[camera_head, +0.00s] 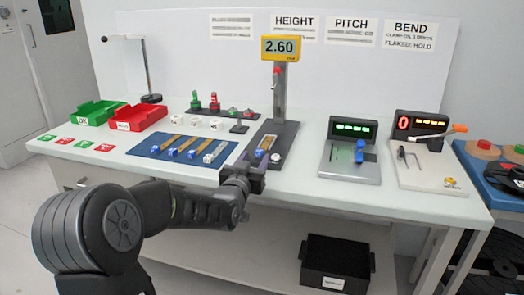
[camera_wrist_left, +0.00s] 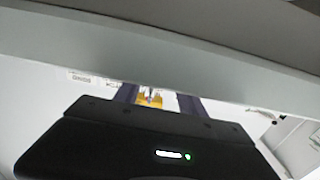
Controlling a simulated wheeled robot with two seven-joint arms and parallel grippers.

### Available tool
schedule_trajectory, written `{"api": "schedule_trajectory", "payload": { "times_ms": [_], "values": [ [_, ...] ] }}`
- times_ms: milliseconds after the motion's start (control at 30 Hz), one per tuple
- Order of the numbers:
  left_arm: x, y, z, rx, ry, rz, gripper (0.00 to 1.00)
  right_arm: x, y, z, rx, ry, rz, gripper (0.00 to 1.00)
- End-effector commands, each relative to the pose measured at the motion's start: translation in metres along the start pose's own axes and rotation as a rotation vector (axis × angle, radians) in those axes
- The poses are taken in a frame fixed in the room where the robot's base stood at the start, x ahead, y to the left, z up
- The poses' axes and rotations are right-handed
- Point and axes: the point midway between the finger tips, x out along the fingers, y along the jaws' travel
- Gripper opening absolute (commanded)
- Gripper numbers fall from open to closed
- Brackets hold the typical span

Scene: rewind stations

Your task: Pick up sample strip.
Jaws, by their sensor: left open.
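Several sample strips, brown-gold with blue ends, lie side by side on a blue mat (camera_head: 150,149) on the bench; one is a strip (camera_head: 187,146) near its middle. Another strip (camera_head: 266,143) sits on the dark base of the height gauge, under its yellow 2.60 display (camera_head: 281,48). My left gripper (camera_head: 247,170) is open at the bench's front edge, just in front of the gauge base. In the left wrist view its two fingers (camera_wrist_left: 157,98) stand apart, with a small yellow-orange patch between them; I cannot tell what it is.
A green bin (camera_head: 98,113) and a red bin (camera_head: 138,117) stand at the left. The pitch station (camera_head: 349,150) and bend station (camera_head: 430,168) stand at the right. A black bin (camera_head: 335,263) is on the shelf below. The bench front between gauge and pitch station is clear.

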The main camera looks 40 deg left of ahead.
Motion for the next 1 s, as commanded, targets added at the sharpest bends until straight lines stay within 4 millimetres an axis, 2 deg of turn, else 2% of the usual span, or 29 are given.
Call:
{"api": "schedule_trajectory", "payload": {
  "times_ms": [200,300,900,1000],
  "values": [
    [0.033,0.000,0.001,-0.001,-0.001,0.000,0.47,0.000,0.000,0.000,0.000,0.000,0.000,0.00],
    [0.040,0.000,0.001,-0.002,-0.001,0.000,0.47,0.000,0.000,0.000,0.000,0.000,0.000,0.00],
    [0.041,0.000,0.001,-0.001,-0.001,0.000,0.47,0.000,0.000,0.000,0.000,0.000,0.000,0.00],
    [0.041,0.000,0.001,-0.001,-0.001,0.000,0.40,0.000,0.000,0.000,0.000,0.000,0.000,0.00]
  ]
}}
